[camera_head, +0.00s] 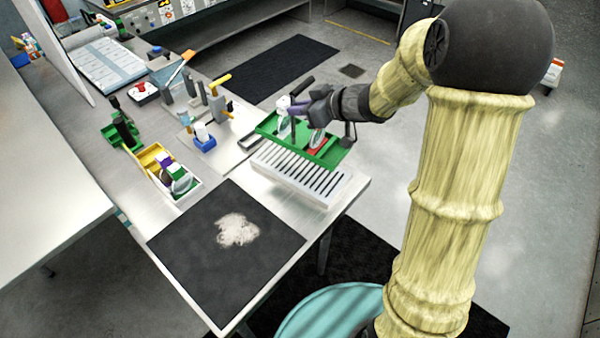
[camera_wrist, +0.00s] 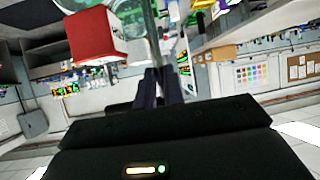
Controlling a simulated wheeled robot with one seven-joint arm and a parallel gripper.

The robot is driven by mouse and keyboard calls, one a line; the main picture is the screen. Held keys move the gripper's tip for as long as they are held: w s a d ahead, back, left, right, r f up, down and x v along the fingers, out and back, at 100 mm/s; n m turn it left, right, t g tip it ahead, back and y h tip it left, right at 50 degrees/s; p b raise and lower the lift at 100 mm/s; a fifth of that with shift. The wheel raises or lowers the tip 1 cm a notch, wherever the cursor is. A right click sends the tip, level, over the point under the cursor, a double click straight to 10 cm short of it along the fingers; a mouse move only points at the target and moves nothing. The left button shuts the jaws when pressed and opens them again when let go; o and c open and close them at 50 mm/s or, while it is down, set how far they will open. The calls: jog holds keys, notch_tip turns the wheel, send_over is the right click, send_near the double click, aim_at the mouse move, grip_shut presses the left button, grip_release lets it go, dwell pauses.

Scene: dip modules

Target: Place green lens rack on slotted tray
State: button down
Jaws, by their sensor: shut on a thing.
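The green lens rack (camera_head: 333,154) is a long green tray that carries a white bottle, a red piece and other small items. In the head view it is at the far edge of the slotted tray (camera_head: 297,176), a white block with dark slots, and overlaps it. Whether the rack touches the tray or hangs above it I cannot tell. My gripper (camera_head: 294,110) is shut on the rack's upper part, from the right. In the wrist view the gripper's fingers (camera_wrist: 158,88) run up to a red block (camera_wrist: 95,35) and clear parts; the grip point is partly hidden.
A black mat (camera_head: 190,262) with a pale powdery patch lies at the table's near end. A yellow bin (camera_head: 150,158) and a green bin (camera_head: 112,135) stand to the left. A blue-based item (camera_head: 204,142) and upright tools stand behind. The table's right edge is close to the slotted tray.

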aim_at(294, 140)
jog(key=shift+w+a+f, duration=0.1)
jog(key=shift+a+f, duration=0.3)
jog(key=shift+a, duration=0.15)
notch_tip(294, 140, down, 6)
jog(key=shift+f+b, duration=0.15)
jog(key=shift+b, duration=0.3)
jog(key=shift+f, duration=1.8)
